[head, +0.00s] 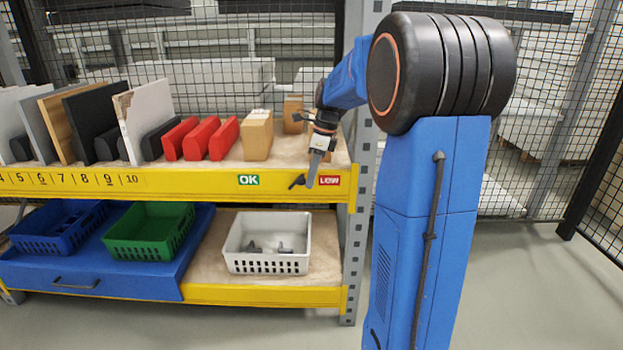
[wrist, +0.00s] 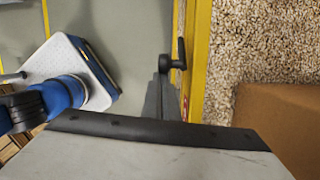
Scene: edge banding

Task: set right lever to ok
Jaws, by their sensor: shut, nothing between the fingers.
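The right lever (head: 297,181) is a small black handle on the yellow front beam of the upper shelf. It sits between the green OK label (head: 249,180) and the red LOW label (head: 329,181), nearer to LOW. My gripper (head: 311,184) is shut and empty, pointing down in front of the beam just right of the lever. In the wrist view the lever (wrist: 181,52) sticks out by the yellow beam, close to the tips of my gripper (wrist: 160,76). I cannot tell whether they touch. Part of the lever's pivot is hard to make out.
Cardboard boxes (head: 258,136) and red blocks (head: 223,138) stand on the upper shelf behind the beam. A white basket (head: 267,262) and a green basket (head: 150,247) are below. A grey post (head: 358,215) stands to the right. The space before the beam is free.

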